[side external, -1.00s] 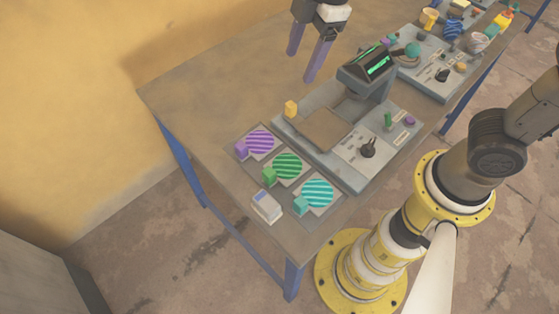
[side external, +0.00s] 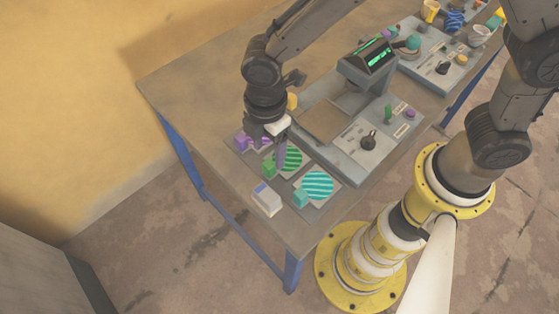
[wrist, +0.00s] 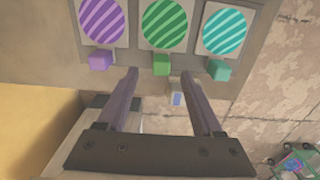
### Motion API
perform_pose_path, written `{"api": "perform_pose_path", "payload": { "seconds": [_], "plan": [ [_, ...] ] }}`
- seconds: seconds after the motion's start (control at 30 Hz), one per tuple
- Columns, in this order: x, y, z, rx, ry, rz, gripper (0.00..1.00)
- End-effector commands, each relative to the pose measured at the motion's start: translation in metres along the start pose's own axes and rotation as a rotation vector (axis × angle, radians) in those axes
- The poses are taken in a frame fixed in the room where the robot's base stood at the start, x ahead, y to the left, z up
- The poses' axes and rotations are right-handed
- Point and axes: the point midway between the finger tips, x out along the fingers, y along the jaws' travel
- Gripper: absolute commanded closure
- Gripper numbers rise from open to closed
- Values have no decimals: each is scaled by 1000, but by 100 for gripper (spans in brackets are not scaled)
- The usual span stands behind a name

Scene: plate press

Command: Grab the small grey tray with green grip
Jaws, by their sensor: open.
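The small grey tray (wrist: 184,44) with the green grip (wrist: 161,65) carries a green striped disc (wrist: 164,24) and lies in the middle of three similar trays. In the side view its green grip (side external: 269,168) and green disc (side external: 290,159) show just beside my gripper, which partly covers the tray. My gripper (wrist: 160,74) is open and empty, pointing down. In the wrist view the green grip lies between the two fingertips, near their line. I cannot tell the exact height gap.
A purple-grip tray (wrist: 98,61) and a teal-grip tray (wrist: 219,70) flank it closely. A small white box (side external: 267,199) stands near the table's front edge. The table's left part is clear.

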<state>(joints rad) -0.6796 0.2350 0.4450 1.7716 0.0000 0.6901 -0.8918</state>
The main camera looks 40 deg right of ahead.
Motion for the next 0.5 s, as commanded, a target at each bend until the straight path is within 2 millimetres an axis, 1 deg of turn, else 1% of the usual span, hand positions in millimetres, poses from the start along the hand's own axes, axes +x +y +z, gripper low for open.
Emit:
{"api": "perform_pose_path", "payload": {
  "seconds": [0.13,0.4,0.5],
  "plan": [
    [10,-1,1,0,-2,-3,32],
    [47,-3,0,1,-2,-2,32],
    [54,-3,0,1,-2,-2,32]
  ]
}}
